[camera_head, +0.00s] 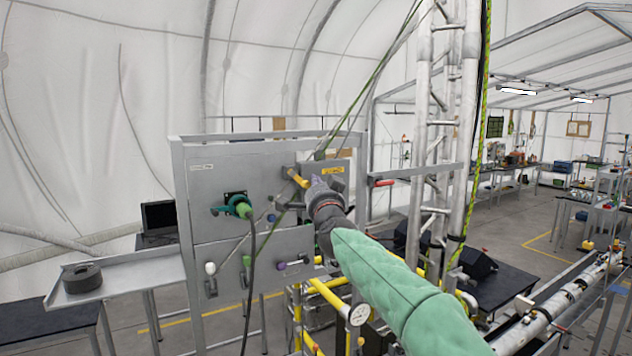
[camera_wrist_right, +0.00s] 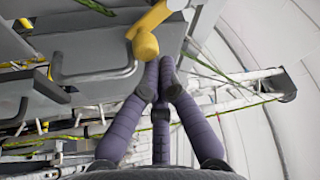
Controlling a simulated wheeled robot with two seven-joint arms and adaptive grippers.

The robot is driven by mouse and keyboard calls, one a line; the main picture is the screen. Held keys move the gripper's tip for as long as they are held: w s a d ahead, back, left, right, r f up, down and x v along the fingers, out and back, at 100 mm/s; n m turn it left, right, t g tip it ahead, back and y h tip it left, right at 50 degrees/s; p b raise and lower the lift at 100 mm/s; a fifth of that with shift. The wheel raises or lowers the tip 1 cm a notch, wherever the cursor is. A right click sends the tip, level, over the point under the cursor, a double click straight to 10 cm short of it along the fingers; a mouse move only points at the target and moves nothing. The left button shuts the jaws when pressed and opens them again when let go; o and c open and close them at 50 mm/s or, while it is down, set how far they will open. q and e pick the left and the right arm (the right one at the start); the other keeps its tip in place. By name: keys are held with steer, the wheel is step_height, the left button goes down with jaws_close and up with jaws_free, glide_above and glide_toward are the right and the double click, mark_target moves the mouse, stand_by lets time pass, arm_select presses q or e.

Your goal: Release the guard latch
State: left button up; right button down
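A grey metal panel (camera_head: 215,182) stands in a frame left of centre in the head view. A yellow handle (camera_head: 298,179) sticks out from its upper right part. My right gripper (camera_head: 318,184) is at that part, just right of the handle. In the right wrist view the gripper's purple fingers (camera_wrist_right: 163,68) come together at their tips with nothing seen between them. The yellow handle's rounded end (camera_wrist_right: 146,45) is right beside the tips; whether they touch I cannot tell. No part is clearly marked as the guard latch; the gripper hides some of the panel. My left gripper is not in view.
A green connector (camera_head: 240,206) with a black cable sits on the panel's left. A white knob (camera_head: 210,268) and a purple knob (camera_head: 281,266) are lower. A red-handled bar (camera_head: 384,183) and truss tower (camera_head: 437,130) stand at right. A shelf (camera_head: 128,276) juts left.

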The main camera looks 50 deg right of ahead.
steer(key=shift+a+f, duration=0.1)
steer(key=shift+f, duration=0.1)
steer(key=shift+w+a+f+m+g, duration=0.15)
steer(key=shift+f+m+g, duration=0.2)
steer(key=shift+m, duration=0.45)
stand_by(0.9)
steer(key=shift+a+f+p, duration=0.15)
steer(key=shift+a+p, duration=0.05)
steer(key=shift+p, duration=0.15)
stand_by(2.6)
steer(key=s+d, duration=0.3)
steer(key=d, duration=0.1)
steer(key=a+r+v, duration=0.1)
steer(key=v, duration=0.7)
steer(key=shift+a+r+b, duration=0.2)
steer(key=shift+a+b, duration=0.15)
steer(key=shift+w+a, duration=0.1)
steer(key=shift+a, duration=0.1)
